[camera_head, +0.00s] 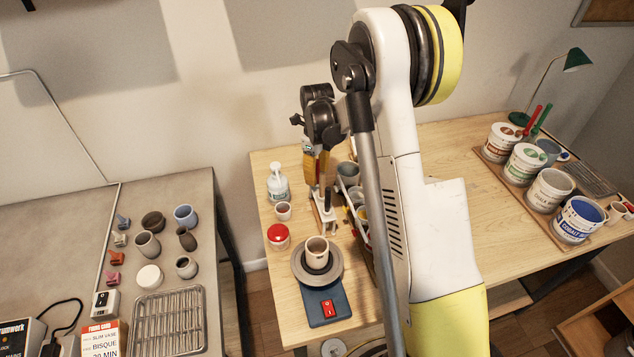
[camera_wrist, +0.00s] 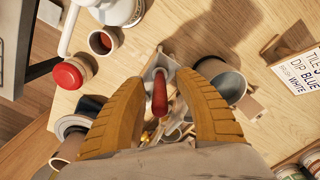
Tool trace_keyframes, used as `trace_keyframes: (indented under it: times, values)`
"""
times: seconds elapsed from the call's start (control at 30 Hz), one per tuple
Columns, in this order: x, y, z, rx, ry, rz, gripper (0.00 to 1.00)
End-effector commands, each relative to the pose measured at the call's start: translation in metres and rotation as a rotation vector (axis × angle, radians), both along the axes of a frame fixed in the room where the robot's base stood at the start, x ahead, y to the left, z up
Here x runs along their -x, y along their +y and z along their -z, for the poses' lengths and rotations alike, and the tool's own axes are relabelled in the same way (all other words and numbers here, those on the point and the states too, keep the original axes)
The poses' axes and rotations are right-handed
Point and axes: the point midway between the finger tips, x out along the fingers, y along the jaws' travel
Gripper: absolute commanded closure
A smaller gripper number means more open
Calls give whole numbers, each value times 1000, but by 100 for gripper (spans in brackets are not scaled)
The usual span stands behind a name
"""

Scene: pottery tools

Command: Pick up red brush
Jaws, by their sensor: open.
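A red-handled tool (camera_wrist: 160,94), seemingly the red brush, shows end-on in the wrist view. It stands in a pale holder (camera_wrist: 150,66), and its lower end is hidden. My gripper (camera_wrist: 163,88) points down, open, with one yellow finger on each side of the red handle. I cannot tell whether either finger touches it. In the head view my gripper (camera_head: 317,172) is over the back left of the wooden table, and the red handle there is hidden. Another long red handle (camera_head: 535,115) stands beside a green one at the table's right.
A white pump bottle (camera_head: 278,184), a small cup (camera_head: 283,212) and a red-lidded jar (camera_head: 278,237) stand left of the gripper. A pottery wheel with a cup (camera_head: 317,250) is in front. Grey cups (camera_head: 348,173) are close on the right. Glaze buckets (camera_head: 550,190) stand far right.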

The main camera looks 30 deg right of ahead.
Motion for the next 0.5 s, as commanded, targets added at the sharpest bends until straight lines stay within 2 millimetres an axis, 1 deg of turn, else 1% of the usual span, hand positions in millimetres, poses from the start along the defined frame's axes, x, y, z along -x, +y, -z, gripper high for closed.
trace_keyframes:
  times: [0.1, 0.17, 0.2, 0.23, 0.27, 0.5]
  values:
    - [0, 0, -1, 0, 0, 0, 61]
    - [0, 0, -1, 0, 0, 0, 77]
    - [0, 0, -1, 0, 0, 0, 89]
    - [0, 0, -1, 0, 0, 0, 98]
    - [0, 0, -1, 0, 0, 0, 100]
    - [0, 0, -1, 0, 0, 0, 100]
